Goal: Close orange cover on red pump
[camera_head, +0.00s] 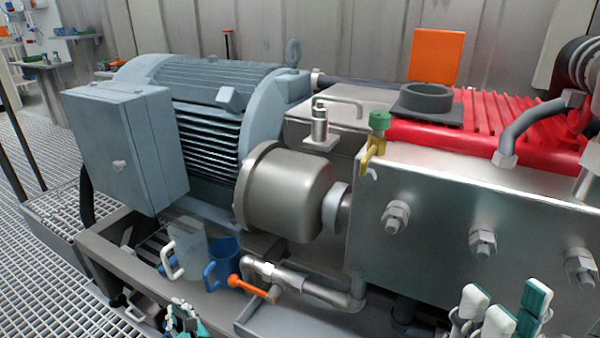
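The orange cover (438,56) is a flat square plate standing upright, open, behind the grey round port (426,98) on the red pump (486,123). The port's mouth is uncovered. The red pump has a ribbed top and sits behind a metal block. My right gripper (506,308), white and teal, is at the bottom right in front of the block, well below the cover. Its fingers look apart, with nothing seen between them. My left gripper (184,318) is at the bottom left edge, partly cut off, far from the cover; its finger opening is unclear.
A green-topped brass valve (378,132) stands left of the port. A curved grey hose (528,125) crosses the pump's right side. A large blue-grey motor (215,110) fills the left. A clear jug (188,248) and a blue jug (223,262) stand below it.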

